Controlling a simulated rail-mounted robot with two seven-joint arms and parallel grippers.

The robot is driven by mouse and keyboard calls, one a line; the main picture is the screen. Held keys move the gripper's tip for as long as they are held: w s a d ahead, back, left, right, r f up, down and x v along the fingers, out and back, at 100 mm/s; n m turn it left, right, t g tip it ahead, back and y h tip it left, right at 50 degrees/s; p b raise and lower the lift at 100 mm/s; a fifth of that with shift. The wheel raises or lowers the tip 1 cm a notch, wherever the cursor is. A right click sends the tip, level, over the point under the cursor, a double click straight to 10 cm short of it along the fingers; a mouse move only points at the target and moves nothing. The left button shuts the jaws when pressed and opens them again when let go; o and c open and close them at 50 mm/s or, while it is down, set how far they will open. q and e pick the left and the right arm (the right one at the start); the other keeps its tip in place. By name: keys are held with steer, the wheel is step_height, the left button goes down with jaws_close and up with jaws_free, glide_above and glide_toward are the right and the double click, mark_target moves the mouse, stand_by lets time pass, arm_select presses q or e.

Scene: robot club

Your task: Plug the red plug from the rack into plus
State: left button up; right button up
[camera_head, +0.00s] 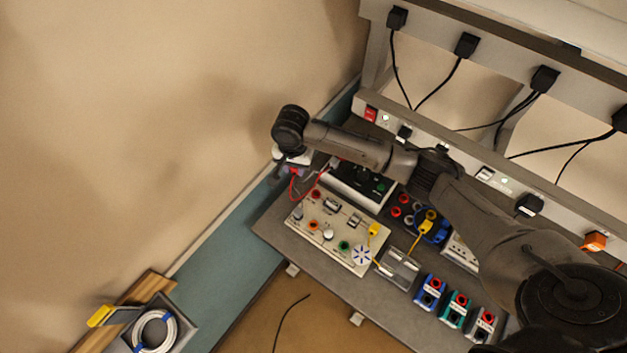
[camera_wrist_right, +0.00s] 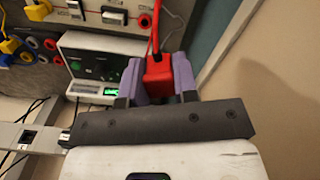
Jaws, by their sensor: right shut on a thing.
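My right gripper (camera_wrist_right: 157,66) has purple fingers shut on the red plug (camera_wrist_right: 158,72), with its red cable running up and away in the right wrist view. In the head view my right arm reaches in from the right, and the gripper (camera_head: 286,166) is small, partly hidden under my wrist at the bench's far left corner. The red cable (camera_head: 293,188) hangs beside it there. The beige panel (camera_head: 345,262) with coloured sockets, switches and knobs lies to the right of the gripper. I cannot read which socket is plus. My left gripper is out of view.
A power supply with a green display (camera_wrist_right: 95,72) stands close to the left of the gripper in the right wrist view. Blue, teal and grey socket blocks (camera_head: 430,292) and a yellow lead (camera_head: 420,240) occupy the bench. A wall is close at left.

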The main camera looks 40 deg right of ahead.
steer(key=shift+s+d+f+m+b, duration=0.15)
steer(key=shift+d+f+m+b, duration=0.8)
steer(key=shift+f, duration=1.65)
steer(key=shift+s+d+f+m+b, duration=0.15)
steer(key=shift+d+f+m+b, duration=0.35)
steer(key=shift+d+f, duration=1.5)
steer(key=shift+s+d+f+m+b, duration=0.15)
steer(key=shift+d+f+m+b, duration=0.45)
steer(key=shift+f, duration=2.65)
steer(key=f+b, duration=0.2)
steer(key=shift+a+b, duration=0.15)
steer(key=shift+b, duration=0.15)
steer(key=shift+f+b, duration=0.15)
steer(key=shift+b, duration=0.15)
steer(key=shift+a+p, duration=0.1)
steer(key=shift+p, duration=0.25)
steer(key=shift+f, duration=0.1)
steer(key=shift+p, duration=0.75)
